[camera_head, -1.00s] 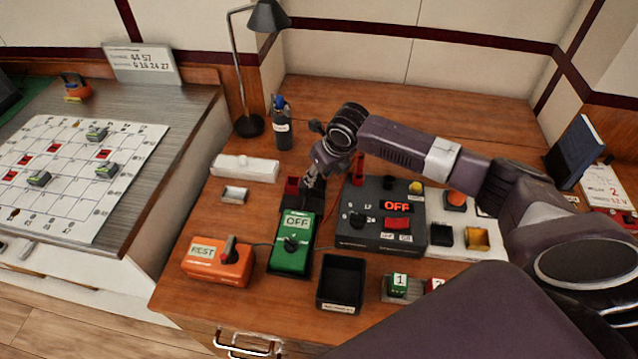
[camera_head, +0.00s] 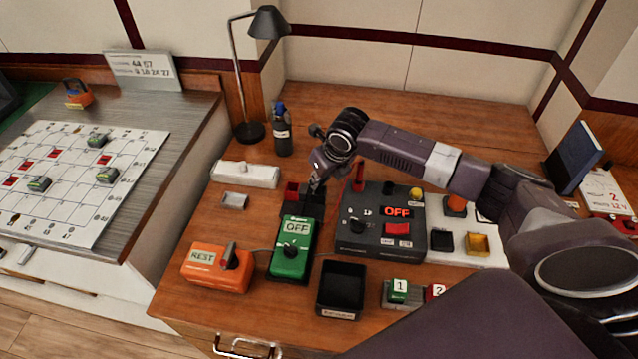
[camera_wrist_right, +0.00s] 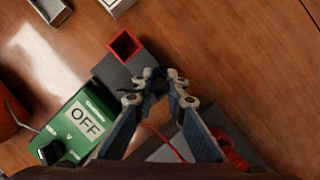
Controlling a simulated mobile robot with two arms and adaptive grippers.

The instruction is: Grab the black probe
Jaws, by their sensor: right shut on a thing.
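My right gripper (camera_head: 316,186) is at the dark probe holder (camera_head: 289,202), behind the green meter (camera_head: 293,249) that reads OFF. In the right wrist view, its fingertips (camera_wrist_right: 160,78) are closed together on a small dark piece, the black probe (camera_wrist_right: 158,88), at the holder's end. The fingers hide most of the probe, and I cannot tell whether it is still seated. The holder's red-rimmed square socket (camera_wrist_right: 124,45) is beside the fingertips. My left gripper is not in view.
The dark panel (camera_head: 380,240) with a red OFF display stands right of the gripper. An orange REST box (camera_head: 217,268) and an open black bin (camera_head: 341,290) are in front. A lamp (camera_head: 250,132) and a bottle (camera_head: 282,135) stand behind left. The back of the desk is clear.

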